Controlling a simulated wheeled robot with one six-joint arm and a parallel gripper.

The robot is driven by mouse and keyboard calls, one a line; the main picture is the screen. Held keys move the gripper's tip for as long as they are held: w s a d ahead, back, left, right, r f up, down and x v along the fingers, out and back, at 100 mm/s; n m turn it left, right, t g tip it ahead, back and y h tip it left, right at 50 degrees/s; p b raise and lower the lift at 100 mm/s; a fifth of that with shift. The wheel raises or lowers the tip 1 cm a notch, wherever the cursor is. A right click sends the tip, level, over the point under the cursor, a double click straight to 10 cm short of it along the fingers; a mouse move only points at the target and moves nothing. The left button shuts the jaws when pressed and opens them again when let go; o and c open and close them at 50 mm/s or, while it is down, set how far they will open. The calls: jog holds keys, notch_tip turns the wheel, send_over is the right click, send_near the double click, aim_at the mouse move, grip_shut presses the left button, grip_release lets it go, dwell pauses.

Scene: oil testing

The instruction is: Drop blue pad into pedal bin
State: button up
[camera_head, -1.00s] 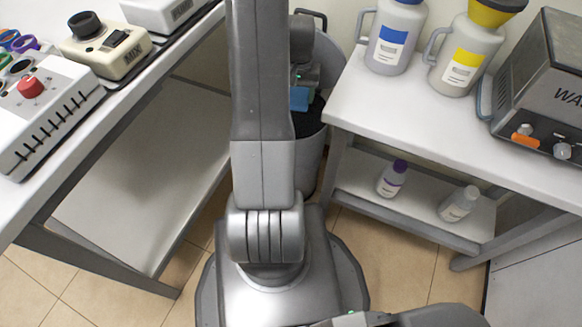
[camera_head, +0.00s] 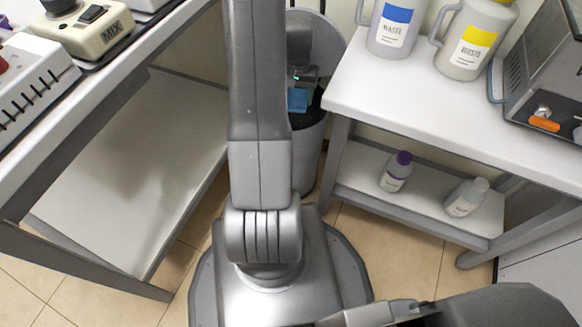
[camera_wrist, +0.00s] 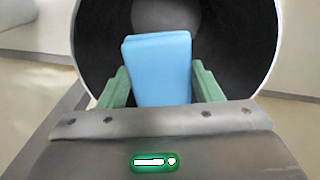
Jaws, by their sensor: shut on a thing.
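The blue pad (camera_wrist: 160,72) stands between the two green fingers of my gripper (camera_wrist: 161,88) in the wrist view. My gripper is shut on it. The open mouth of the pedal bin (camera_wrist: 90,45) lies behind the pad, with a dark inside. In the head view the blue pad (camera_head: 297,100) is at the bin's opening, below my gripper (camera_head: 302,92). The grey pedal bin (camera_head: 312,150) stands on the floor between the two tables, with its lid (camera_head: 330,42) raised behind. My arm hides the bin's left part.
The right white table (camera_head: 420,95) carries a blue-labelled jug (camera_head: 395,28), a yellow-labelled jug (camera_head: 472,45) and a grey machine (camera_head: 545,75). Two small bottles (camera_head: 397,172) stand on its lower shelf. The left table (camera_head: 150,60) holds lab devices.

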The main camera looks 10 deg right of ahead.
jog(key=o, duration=1)
jog(key=shift+r, duration=0.15)
notch_tip(320, 180, up, 14)
jog(key=p, duration=0.4)
jog(key=shift+f, duration=0.2)
jog(key=shift+f, duration=0.15)
notch_tip(320, 180, down, 13)
jog(key=b, duration=0.4)
jog(key=shift+f, duration=0.15)
jog(key=shift+r+p, duration=1.55)
jog(key=shift+r, duration=0.4)
jog(key=shift+f, duration=0.1)
